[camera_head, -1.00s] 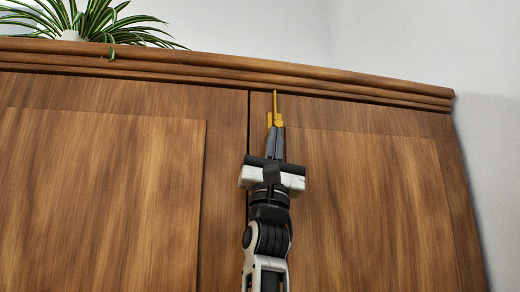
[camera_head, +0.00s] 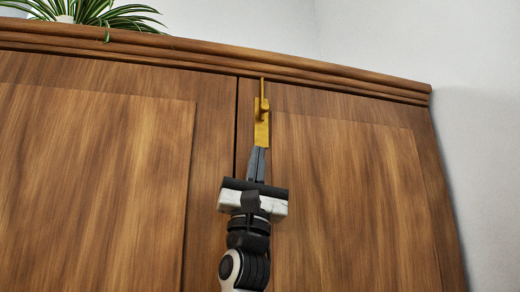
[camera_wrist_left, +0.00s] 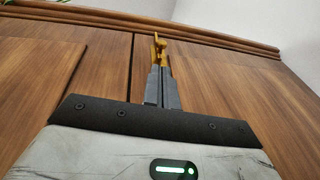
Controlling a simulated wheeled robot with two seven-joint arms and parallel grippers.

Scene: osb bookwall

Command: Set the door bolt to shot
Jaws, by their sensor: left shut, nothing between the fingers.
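The brass door bolt (camera_head: 262,122) is mounted at the top of the right wardrobe door, beside the seam between the doors. Its thin rod points up and its upper end is at the cornice's lower mouldings. A small knob shows on its plate. My left gripper (camera_head: 258,150) is shut and empty, with its fingertips just below or at the bolt plate's lower end; I cannot tell if they touch. In the left wrist view the bolt (camera_wrist_left: 158,48) shows just beyond the fingertips, which cover its lower part. My right gripper is not in view.
The wooden cornice (camera_head: 180,50) runs across the top of the wardrobe. A potted plant (camera_head: 85,12) stands on top at the left. The left door (camera_head: 95,180) and right door (camera_head: 350,200) look closed. A white wall is at the right.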

